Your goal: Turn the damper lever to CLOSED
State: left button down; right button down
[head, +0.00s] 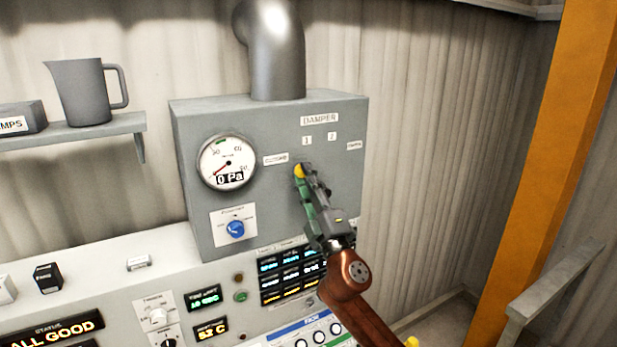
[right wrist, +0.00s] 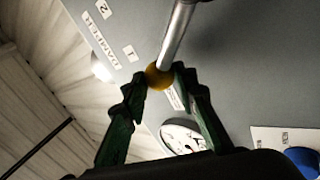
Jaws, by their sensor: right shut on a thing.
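The damper lever shows in the right wrist view as a metal rod (right wrist: 177,35) with a yellow ball knob (right wrist: 158,75) at its end. In the head view the knob (head: 299,171) sits just right of and slightly below the CLOSED label (head: 275,159) on the grey damper box (head: 345,115). My right gripper (head: 302,172) is shut on the knob, one green finger on each side (right wrist: 160,80). The rod and pivot are hidden behind my gripper in the head view. My left gripper is not in view.
A round gauge (head: 227,162) reading 0 Pa is left of the lever, with a blue knob (head: 236,229) below it. Labels 1 (head: 307,140) and 2 (head: 332,135) lie along the arc. A console with displays (head: 290,272) is underneath. An orange post (head: 540,150) stands at right.

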jog(key=shift+a+f+n+g+y, duration=0.25)
jog(key=shift+f+n+g+y, duration=0.1)
jog(key=shift+n+y, duration=0.3)
jog(key=shift+f, duration=0.1)
jog(key=c, duration=1.5)
grip_release()
jog(key=shift+s, duration=0.1)
jog(key=shift+c, duration=0.2)
jog(key=v, duration=1.1)
jog(key=shift+s+f, duration=0.2)
jog(key=shift+s, duration=0.15)
jog(key=shift+d, duration=0.15)
